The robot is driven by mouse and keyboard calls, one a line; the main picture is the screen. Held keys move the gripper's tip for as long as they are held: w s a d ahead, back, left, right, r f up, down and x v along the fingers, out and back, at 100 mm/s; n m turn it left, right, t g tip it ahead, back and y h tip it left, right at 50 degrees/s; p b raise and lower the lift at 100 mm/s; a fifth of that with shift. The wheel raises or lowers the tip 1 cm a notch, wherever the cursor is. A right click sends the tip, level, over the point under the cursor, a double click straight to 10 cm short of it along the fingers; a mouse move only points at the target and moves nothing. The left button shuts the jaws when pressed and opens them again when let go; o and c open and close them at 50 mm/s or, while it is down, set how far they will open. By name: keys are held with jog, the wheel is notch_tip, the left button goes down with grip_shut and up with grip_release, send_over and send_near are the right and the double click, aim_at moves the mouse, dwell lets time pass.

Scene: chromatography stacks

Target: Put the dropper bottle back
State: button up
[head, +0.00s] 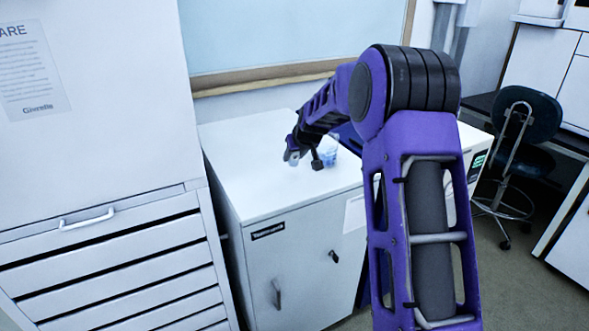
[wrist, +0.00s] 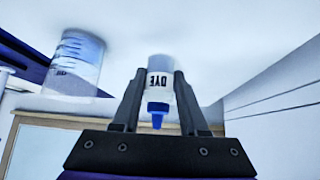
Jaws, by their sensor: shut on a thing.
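The dropper bottle (wrist: 158,88) is a small white bottle marked DYE with a blue tip. In the wrist view it sits between the two dark fingers of my gripper (wrist: 159,76), which is shut on it. The blue tip points toward the gripper's palm. In the head view my gripper (head: 303,158) is low over the white cabinet top (head: 260,195). The bottle is too small and covered to make out clearly there. I cannot tell whether its base touches the cabinet top.
A clear graduated beaker (wrist: 75,65) stands on the cabinet top beside the gripper, apart from the bottle. The front and left of the top are clear. A tall drawer cabinet (head: 95,140) stands at left, and a stool (head: 525,120) at right.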

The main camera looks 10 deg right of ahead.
aim_at(295, 164)
jog(key=shift+f, duration=1.9)
jog(key=shift+f+b, duration=0.25)
jog(key=shift+b, duration=0.15)
jog(key=o, duration=0.6)
jog(key=shift+r, duration=0.1)
jog(key=shift+r, duration=0.1)
jog(key=shift+r+p, duration=0.2)
jog(key=shift+p, duration=0.1)
jog(key=v, duration=1.1)
jog(key=shift+s+d+r, duration=0.1)
jog(key=shift+s+r, duration=0.15)
jog(key=shift+s, duration=0.05)
jog(key=shift+p, duration=0.3)
